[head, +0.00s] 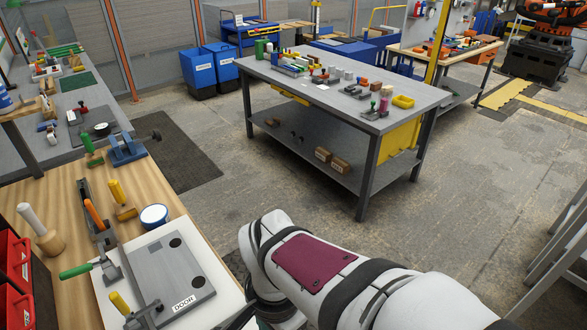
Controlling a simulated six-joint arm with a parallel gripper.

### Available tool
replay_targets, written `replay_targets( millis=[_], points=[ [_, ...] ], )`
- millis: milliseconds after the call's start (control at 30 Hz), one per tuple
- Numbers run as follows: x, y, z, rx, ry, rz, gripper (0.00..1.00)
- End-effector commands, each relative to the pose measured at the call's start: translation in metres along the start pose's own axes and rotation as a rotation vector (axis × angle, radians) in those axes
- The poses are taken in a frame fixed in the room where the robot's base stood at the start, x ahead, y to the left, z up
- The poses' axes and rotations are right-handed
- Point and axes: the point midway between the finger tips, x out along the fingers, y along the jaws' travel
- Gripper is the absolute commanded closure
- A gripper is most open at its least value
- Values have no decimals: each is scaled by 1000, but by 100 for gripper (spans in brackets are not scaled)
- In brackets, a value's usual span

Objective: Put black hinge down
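I cannot make out a black hinge in the head view. A grey plate labelled DOOR (155,272) lies on a white board (226,289) on the wooden bench at the lower left. The plate has two dark round spots on its right part. My white arm crosses the lower middle and bends down beside the board. My gripper is not in view, and whatever it may hold is hidden.
The wooden bench (75,293) also carries a white-handled mallet (42,230), a blue-white tin (154,216), a blue vise (126,148) and red boxes (14,270). A grey table (330,110) with small parts stands beyond clear floor.

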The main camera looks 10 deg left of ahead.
Motion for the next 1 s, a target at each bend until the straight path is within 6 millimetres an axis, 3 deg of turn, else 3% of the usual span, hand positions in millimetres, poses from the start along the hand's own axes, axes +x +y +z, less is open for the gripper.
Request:
replay_targets(
  millis=[33, 133, 200, 300, 1000],
  points=[
    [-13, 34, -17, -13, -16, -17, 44],
    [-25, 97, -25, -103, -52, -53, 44],
    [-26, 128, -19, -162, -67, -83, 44],
    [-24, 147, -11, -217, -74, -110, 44],
    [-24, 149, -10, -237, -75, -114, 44]
  ],
)
